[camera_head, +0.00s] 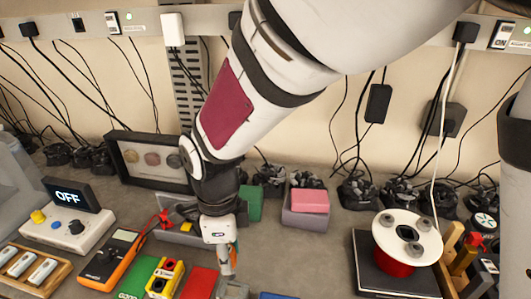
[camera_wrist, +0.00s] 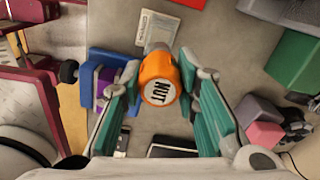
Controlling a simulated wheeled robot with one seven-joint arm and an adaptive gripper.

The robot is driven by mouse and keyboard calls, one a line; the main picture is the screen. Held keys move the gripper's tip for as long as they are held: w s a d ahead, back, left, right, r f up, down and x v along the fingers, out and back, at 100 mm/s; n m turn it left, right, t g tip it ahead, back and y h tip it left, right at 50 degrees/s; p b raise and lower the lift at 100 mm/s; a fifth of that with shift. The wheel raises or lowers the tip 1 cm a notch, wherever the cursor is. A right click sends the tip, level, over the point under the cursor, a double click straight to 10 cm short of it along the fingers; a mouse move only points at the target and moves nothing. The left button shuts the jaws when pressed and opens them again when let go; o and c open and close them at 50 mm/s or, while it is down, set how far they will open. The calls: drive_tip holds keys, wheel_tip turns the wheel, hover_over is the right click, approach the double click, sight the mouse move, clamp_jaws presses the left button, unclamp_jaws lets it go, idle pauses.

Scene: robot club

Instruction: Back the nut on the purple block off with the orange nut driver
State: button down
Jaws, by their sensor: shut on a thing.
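The orange nut driver (camera_wrist: 158,78) stands between my fingers in the wrist view, its cap marked NUT facing the camera. My gripper (camera_wrist: 170,82) is shut on its handle. In the head view a sliver of the driver's orange handle (camera_head: 234,256) shows beside my gripper (camera_head: 224,262). The purple block (camera_wrist: 103,82) is left of the driver in the wrist view, inside a blue holder (camera_wrist: 98,57), partly covered by my left finger. I cannot make out the nut. The driver's tip is hidden under its handle.
A grey piece with a pale label (camera_wrist: 155,28) lies just beyond the driver. A red block (camera_head: 199,283) and a yellow device (camera_head: 165,278) stand left of my gripper. A white-topped red reel (camera_head: 407,238) stands right. Bare bench lies between gripper and reel.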

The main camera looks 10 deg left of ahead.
drive_tip(key=c, duration=1.9)
unclamp_jaws()
drive_tip(key=c, duration=0.4)
drive_tip(key=shift+r, duration=0.15)
drive_tip(key=shift+r+p, duration=1.6)
drive_tip(key=shift+p, duration=0.05)
